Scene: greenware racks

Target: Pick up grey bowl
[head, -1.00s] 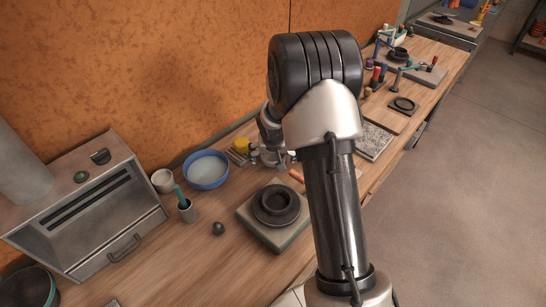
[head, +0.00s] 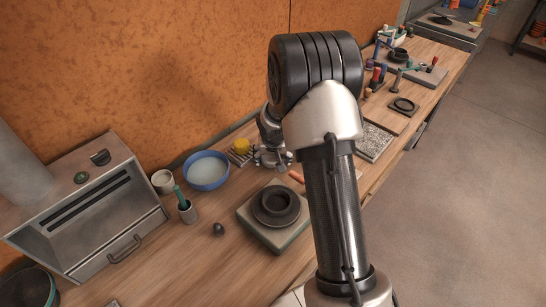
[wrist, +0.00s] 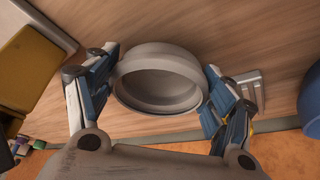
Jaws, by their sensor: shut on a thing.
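The grey bowl (wrist: 160,88) is between the two fingers of my gripper (wrist: 160,76) in the wrist view, its round opening facing the camera. A blue-padded finger presses on each side of its rim, so the gripper is shut on it. In the head view my gripper (head: 272,160) is low over the back of the wooden bench, right of the blue basin. There the bowl is mostly hidden by the gripper, and I cannot tell whether it touches the bench.
A blue basin (head: 207,172) stands close on the left, and a yellow sponge (head: 242,146) lies behind. A dark dish sits on a square slab (head: 262,233) in front. A cup with a teal-handled tool (head: 187,211) and a metal kiln-like box (head: 85,210) are further left.

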